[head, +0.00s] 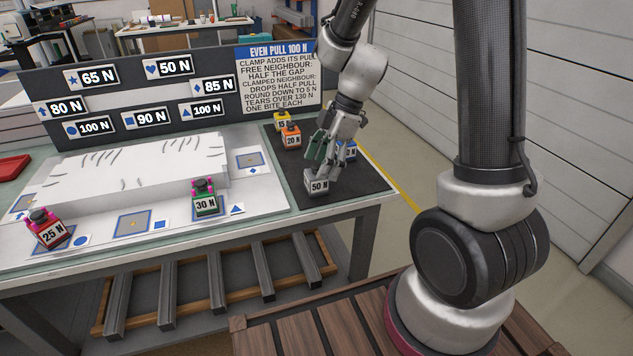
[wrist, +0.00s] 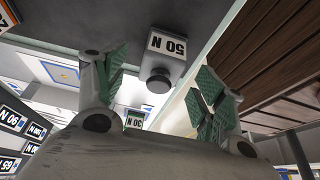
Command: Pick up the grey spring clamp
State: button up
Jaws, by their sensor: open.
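The grey spring clamp (head: 317,187), labelled 50 N, stands on the dark mat at the right end of the table. In the wrist view the grey clamp (wrist: 172,47) shows its label and dark round knob, in the gap between the two fingers. My gripper (head: 322,158) is open and empty, just above and behind the clamp in the head view. Its green-padded fingers (wrist: 162,72) lie to either side of the clamp in the wrist view. I cannot tell whether a finger touches it.
On the dark mat (head: 350,185), a yellow clamp (head: 281,122), an orange clamp (head: 291,138) and a partly hidden blue clamp (head: 349,150) stand close by. A green clamp (head: 205,202) and a red clamp (head: 50,231) stand on the white board. A sign panel (head: 280,85) rises behind.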

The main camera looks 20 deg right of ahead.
aim_at(316, 172)
jog(key=x, duration=0.4)
jog(key=c, duration=1.3)
jog(key=shift+r, duration=0.1)
